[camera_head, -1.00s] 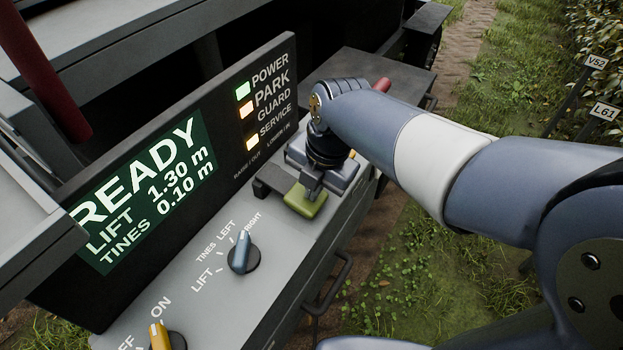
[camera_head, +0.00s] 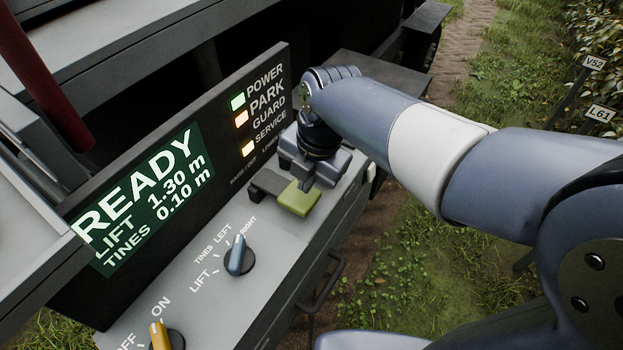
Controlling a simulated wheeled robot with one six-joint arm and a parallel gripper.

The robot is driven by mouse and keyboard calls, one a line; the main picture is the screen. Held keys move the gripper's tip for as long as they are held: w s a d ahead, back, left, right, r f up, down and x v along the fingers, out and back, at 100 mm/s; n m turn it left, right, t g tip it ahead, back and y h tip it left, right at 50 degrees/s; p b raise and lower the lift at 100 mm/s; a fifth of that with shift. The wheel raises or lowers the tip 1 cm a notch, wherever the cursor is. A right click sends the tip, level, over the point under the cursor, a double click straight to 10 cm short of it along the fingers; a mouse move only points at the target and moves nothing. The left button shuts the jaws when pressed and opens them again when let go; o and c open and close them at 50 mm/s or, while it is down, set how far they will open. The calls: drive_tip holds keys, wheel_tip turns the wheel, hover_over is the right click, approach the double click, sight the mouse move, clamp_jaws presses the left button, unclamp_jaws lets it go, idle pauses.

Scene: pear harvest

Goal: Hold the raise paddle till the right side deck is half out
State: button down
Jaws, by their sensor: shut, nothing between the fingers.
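The control panel (camera_head: 205,290) carries a green paddle (camera_head: 298,199) near its far end, with a dark block beside it on the left. My gripper (camera_head: 309,181) is shut and points down at the far edge of the green paddle. I cannot tell whether its tips touch or press it. The RAISE/OUT and LOWER/IN lettering lies behind, partly hidden by my wrist. The blue selector knob (camera_head: 238,257) points toward RIGHT. The screen (camera_head: 150,195) reads READY, LIFT 1.30 m, TINES 0.10 m. I cannot make out the right side deck.
The yellow knob (camera_head: 159,335) points toward ON. The POWER (camera_head: 238,101), PARK (camera_head: 242,118) and SERVICE (camera_head: 248,148) lamps are lit; GUARD looks dark. A handle (camera_head: 325,285) juts from the panel's side. Grass and row signs (camera_head: 599,114) lie to the right.

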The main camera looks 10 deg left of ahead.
drive_tip(key=w+a+b+v, duration=0.1)
drive_tip(key=a+v, duration=0.1)
drive_tip(key=v, duration=0.8)
drive_tip(key=shift+s+d+r, duration=0.2)
drive_tip(key=shift+d+r, duration=0.3)
drive_tip(key=shift+r, duration=0.05)
drive_tip(key=shift+a, duration=0.1)
